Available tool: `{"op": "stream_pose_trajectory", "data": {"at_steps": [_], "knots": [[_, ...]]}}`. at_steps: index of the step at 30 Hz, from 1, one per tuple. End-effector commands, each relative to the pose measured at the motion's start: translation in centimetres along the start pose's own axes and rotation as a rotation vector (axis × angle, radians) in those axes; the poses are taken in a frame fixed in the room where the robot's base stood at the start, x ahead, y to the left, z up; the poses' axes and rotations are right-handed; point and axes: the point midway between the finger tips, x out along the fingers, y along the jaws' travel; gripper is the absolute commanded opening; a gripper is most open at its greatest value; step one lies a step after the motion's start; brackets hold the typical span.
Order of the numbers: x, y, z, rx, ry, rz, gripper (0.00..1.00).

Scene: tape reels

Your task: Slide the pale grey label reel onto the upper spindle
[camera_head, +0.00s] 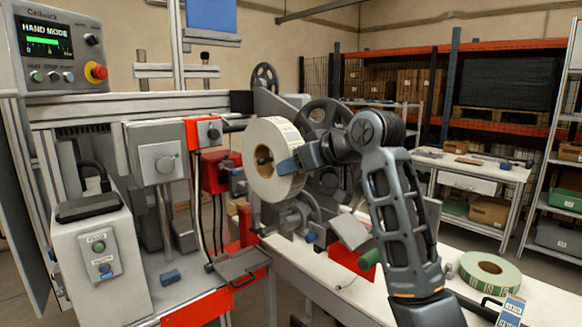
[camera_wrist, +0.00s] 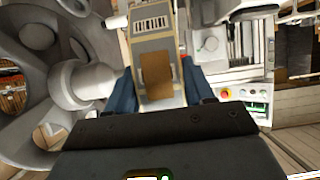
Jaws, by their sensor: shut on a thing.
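The pale grey label reel (camera_head: 270,180) stands upright in front of the machine, its flat face turned to the left in the head view. My gripper (camera_head: 292,162) is shut on its right rim, with blue fingers. In the wrist view the reel (camera_wrist: 152,45) shows edge-on between the fingers of my gripper (camera_wrist: 155,85), with printed labels and a brown patch on its rim. A dark shape shows at the reel's core; I cannot tell whether a spindle passes through it. In the wrist view a grey spindle hub (camera_wrist: 75,85) on a spoked wheel lies just left of the reel.
A dark spoked wheel (camera_head: 322,116) stands behind the reel. A green reel (camera_head: 487,268) lies flat on the white table at the lower right, near a small blue-and-white label item (camera_head: 511,310). A control panel (camera_head: 62,50) is at the upper left. Rollers and brackets crowd the space below the reel.

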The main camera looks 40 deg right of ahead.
Motion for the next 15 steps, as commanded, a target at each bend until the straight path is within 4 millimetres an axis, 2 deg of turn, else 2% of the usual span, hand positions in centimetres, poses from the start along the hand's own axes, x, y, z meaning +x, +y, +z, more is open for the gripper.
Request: {"op": "stream_pose_trajectory", "data": {"at_steps": [15], "knots": [[-0.1,2.5,-0.3,-0.003,0.008,0.001,0.0]]}}
